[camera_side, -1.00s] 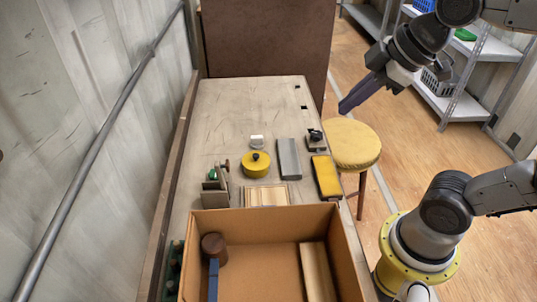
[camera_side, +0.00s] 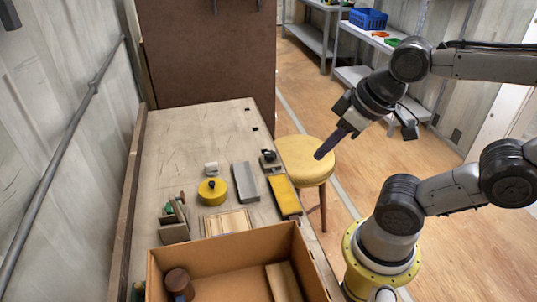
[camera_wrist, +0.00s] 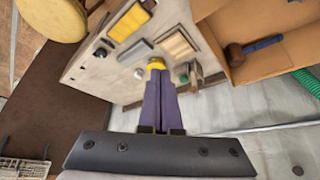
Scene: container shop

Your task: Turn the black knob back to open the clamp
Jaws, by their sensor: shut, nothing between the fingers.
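A small dark clamp with a black knob (camera_side: 268,155) sits at the table's right edge, beside the stool in the side view. What seems to be the same clamp (camera_wrist: 101,49) shows small in the wrist view; how far its jaws are open is too small to tell. My gripper (camera_side: 319,155) is shut and empty, its purple fingers together and pointing down to the left. In the side view it overlaps the stool seat, right of the clamp and apart from it. In the wrist view the fingertips (camera_wrist: 157,75) cover part of a yellow round tin.
A cardboard box (camera_side: 220,258) fills the near end. A yellow stool (camera_side: 300,155) stands right.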

